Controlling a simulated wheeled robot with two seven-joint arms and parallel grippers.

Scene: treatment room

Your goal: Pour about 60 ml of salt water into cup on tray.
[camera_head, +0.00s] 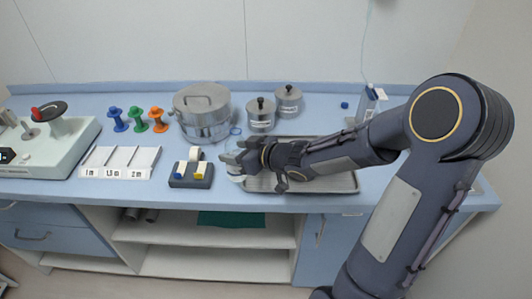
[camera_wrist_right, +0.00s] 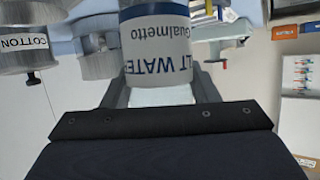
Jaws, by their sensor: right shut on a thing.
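My right gripper (camera_head: 240,158) is shut around a clear bottle with a white and blue label (camera_wrist_right: 158,50); the label reads "LT WATER" in part, upside down in the right wrist view. In that view one finger stands on each side of the bottle. In the head view the gripper and bottle are at the left end of the metal tray (camera_head: 352,182), near the counter's front edge, and the bottle is mostly covered by the gripper. I cannot make out the cup; my right forearm covers much of the tray. My left gripper is not in view.
Behind the gripper stand a large lidded steel pot (camera_head: 202,112) and two smaller lidded jars (camera_head: 260,115) (camera_head: 288,101). A dark block with white and yellow parts (camera_head: 191,174) sits close on the left.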

